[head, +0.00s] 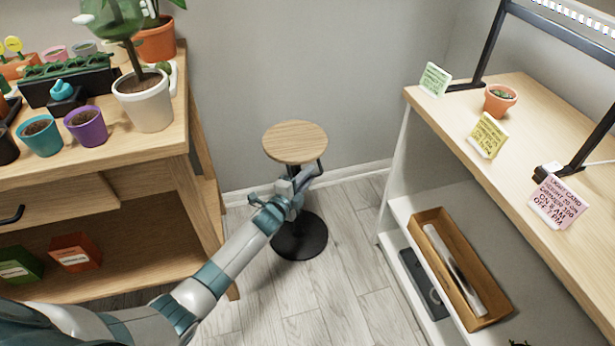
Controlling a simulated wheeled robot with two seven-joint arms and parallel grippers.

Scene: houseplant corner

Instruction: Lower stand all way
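The stand (295,142) has a round light-wood top and a round black base (300,238) on the floor between the two benches. It stands upright. My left arm reaches in from the lower left. My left gripper (308,180) is just below the wooden top, in front of the stand's column, and hides most of it. A dark curved piece shows beside the fingers, under the right edge of the top. Whether the fingers are closed on anything is too small to tell. My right gripper is not in view.
A wooden bench (150,160) with a white-potted plant (146,103), purple pot (86,126) and teal pot (40,136) is at left. A shelf unit (450,120) with cards and a small potted succulent (500,98) is at right. Floor between is clear.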

